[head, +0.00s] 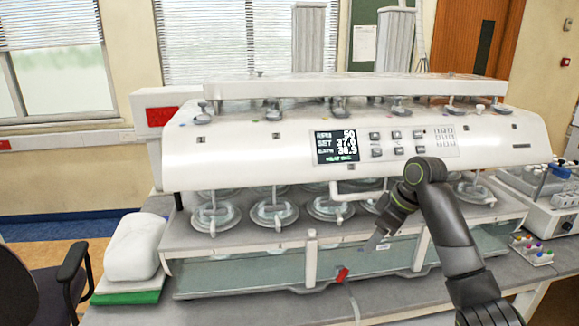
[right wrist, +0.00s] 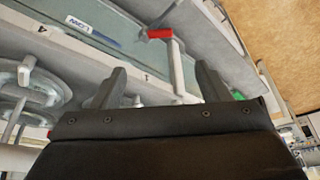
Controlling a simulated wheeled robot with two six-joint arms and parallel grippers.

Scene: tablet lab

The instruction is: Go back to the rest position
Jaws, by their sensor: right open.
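My right arm comes in from the lower right in the head view and bends over the front of a white bench machine. My right gripper (head: 374,238) points down and left in front of the machine's lower right part, near its water bath. In the right wrist view the two dark fingers of my right gripper (right wrist: 161,84) stand apart with nothing between them. A tap with a red handle (right wrist: 160,33) shows beyond the fingers, apart from them as far as I can tell. The same red handle (head: 342,274) sits low on the machine's front in the head view. My left gripper is not in view.
The white machine (head: 240,160) with a lit display (head: 336,146) and several round vessels fills the middle of the bench. A white bag-like bundle (head: 135,247) on a green box (head: 128,297) is at left. A colourful vial rack (head: 533,250) is at right.

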